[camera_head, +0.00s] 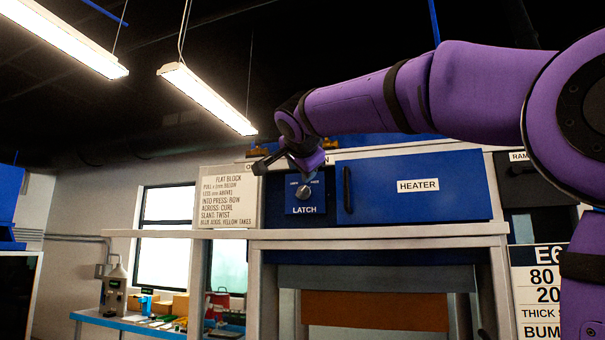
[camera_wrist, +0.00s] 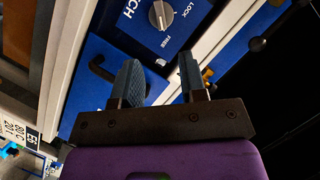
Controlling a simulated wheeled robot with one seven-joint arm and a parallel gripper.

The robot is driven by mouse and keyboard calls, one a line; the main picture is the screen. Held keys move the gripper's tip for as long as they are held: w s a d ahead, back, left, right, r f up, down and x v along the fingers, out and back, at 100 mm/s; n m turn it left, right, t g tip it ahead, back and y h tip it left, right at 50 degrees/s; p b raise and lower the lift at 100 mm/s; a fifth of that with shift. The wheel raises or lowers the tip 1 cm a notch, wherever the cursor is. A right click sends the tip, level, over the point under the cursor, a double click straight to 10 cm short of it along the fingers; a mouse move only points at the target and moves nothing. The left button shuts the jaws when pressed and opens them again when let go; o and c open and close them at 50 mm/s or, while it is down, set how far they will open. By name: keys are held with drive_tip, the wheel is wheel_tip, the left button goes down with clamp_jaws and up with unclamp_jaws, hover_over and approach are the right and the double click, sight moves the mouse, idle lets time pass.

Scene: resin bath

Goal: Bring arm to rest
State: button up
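My purple arm reaches in from the right in the head view, and my gripper (camera_head: 276,163) is in front of the machine's panel, just above and left of the latch knob. In the wrist view my gripper (camera_wrist: 160,78) has its two dark fingers apart with nothing between them. The latch knob (camera_head: 304,192) is a silver dial on a dark blue panel labelled LATCH. It also shows beyond the fingers in the wrist view (camera_wrist: 160,14), between the words LOCK and FREE. The fingers appear clear of the knob.
The blue heater door (camera_head: 415,187) with a black handle (camera_head: 347,189) is right of the knob. A sign (camera_head: 228,200) stands on the left, above a pale ledge (camera_head: 170,233). A blue-topped bench (camera_head: 125,325) with bottles and boxes stands lower left. Lamps hang above.

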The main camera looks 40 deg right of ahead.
idle(0.5)
drive_tip(key=s+a+f+n+g+y, duration=0.2)
drive_tip(key=s+f+n, duration=0.3)
drive_tip(key=f, duration=0.8)
drive_tip(key=s+a+f+n+g+y, duration=0.2)
drive_tip(key=s+f+n, duration=0.4)
drive_tip(key=s+f, duration=0.6)
drive_tip(key=s+a+f+n+g+y, duration=0.2)
drive_tip(key=s+a+f+n+y, duration=0.2)
drive_tip(key=s+f, duration=0.4)
wheel_tip(320, 180, down, 8)
drive_tip(key=shift+s+a+r+n+g+y, duration=0.15)
drive_tip(key=shift+a+n+g+y, duration=0.2)
drive_tip(key=shift+a+n, duration=0.55)
drive_tip(key=shift+o, duration=0.2)
